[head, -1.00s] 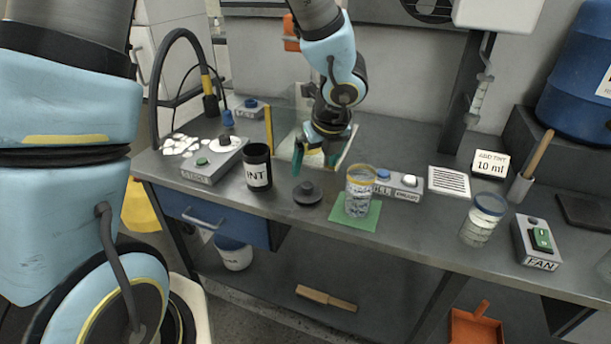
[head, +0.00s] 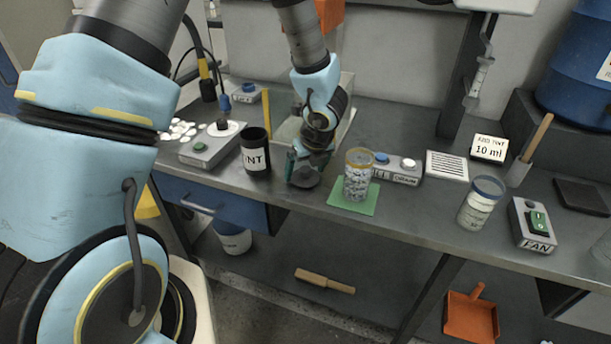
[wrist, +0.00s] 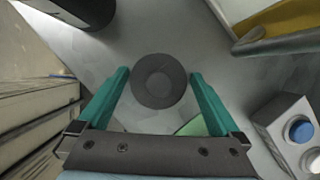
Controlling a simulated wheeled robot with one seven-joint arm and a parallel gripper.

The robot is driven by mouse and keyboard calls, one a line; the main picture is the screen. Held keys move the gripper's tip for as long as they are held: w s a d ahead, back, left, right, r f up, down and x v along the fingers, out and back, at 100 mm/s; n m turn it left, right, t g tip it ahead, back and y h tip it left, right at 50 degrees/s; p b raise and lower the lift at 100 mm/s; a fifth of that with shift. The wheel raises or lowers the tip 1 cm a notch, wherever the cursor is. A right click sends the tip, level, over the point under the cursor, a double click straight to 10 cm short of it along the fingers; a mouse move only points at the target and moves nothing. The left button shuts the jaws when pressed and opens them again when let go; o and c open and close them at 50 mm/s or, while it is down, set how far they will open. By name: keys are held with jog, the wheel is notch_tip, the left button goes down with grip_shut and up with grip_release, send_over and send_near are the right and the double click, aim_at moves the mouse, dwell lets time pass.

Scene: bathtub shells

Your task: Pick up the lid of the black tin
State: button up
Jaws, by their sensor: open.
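The black tin (head: 256,153), labelled with white lettering, stands upright and open at the top on the grey bench. Its dark round lid (head: 303,179), with a knob on top, lies on the bench to the right of the tin. In the wrist view the lid (wrist: 159,81) is centred just beyond and between the teal fingertips. My gripper (head: 303,166) is above the lid, pointing down, open and empty; its two fingers (wrist: 158,73) stand on either side of the lid. I cannot tell the exact gap between fingertips and lid.
A glass jar (head: 358,174) on a green mat (head: 366,205) stands close on the right. Behind it is a button box (head: 397,170). A scale-like device (head: 205,147) is left of the tin. The bench front edge is near the lid.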

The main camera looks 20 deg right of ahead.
jog(key=c, duration=1)
jog(key=shift+r, duration=0.1)
